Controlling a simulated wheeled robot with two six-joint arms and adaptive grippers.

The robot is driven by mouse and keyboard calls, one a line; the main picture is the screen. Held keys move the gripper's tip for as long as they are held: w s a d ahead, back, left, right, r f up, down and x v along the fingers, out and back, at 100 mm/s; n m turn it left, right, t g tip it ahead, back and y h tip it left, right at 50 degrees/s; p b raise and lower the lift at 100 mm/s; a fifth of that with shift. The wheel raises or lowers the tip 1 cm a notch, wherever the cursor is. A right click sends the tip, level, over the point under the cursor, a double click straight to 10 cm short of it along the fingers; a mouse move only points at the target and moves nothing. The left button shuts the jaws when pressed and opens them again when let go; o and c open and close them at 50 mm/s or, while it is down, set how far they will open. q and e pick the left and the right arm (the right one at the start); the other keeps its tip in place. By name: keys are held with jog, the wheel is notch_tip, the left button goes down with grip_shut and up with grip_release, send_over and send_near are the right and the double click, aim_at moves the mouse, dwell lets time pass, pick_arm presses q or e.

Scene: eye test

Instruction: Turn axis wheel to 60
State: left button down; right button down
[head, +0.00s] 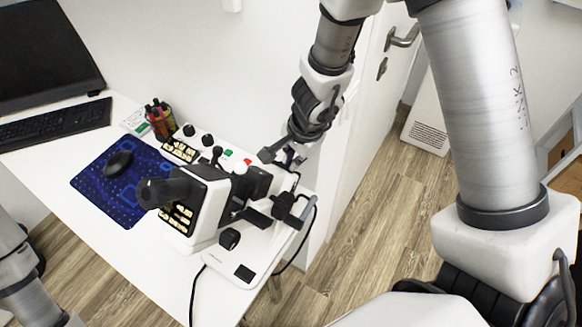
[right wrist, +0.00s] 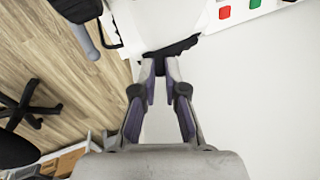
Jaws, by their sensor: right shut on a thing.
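The white and black eye-test device (head: 196,207) stands on the white table, with a black eyepiece (head: 165,192) toward the left and a black knob (head: 229,239) low on its side. My right gripper (head: 283,158) reaches down to the device's far side. In the right wrist view its fingers (right wrist: 160,66) are closed on a black part (right wrist: 178,47), which seems to be the axis wheel. The fingers hide some of it, and I cannot read any scale. My left arm shows at the lower left of the head view, but its gripper is out of view.
A blue mat (head: 128,213) with a black mouse (head: 118,163), a pen cup (head: 159,119), a keyboard (head: 55,124) and a monitor (head: 45,55) are on the table. The wall is close behind the device. A cable (head: 314,225) hangs off the table's right edge.

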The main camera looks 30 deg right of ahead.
jog(key=c, duration=1.2)
grip_release()
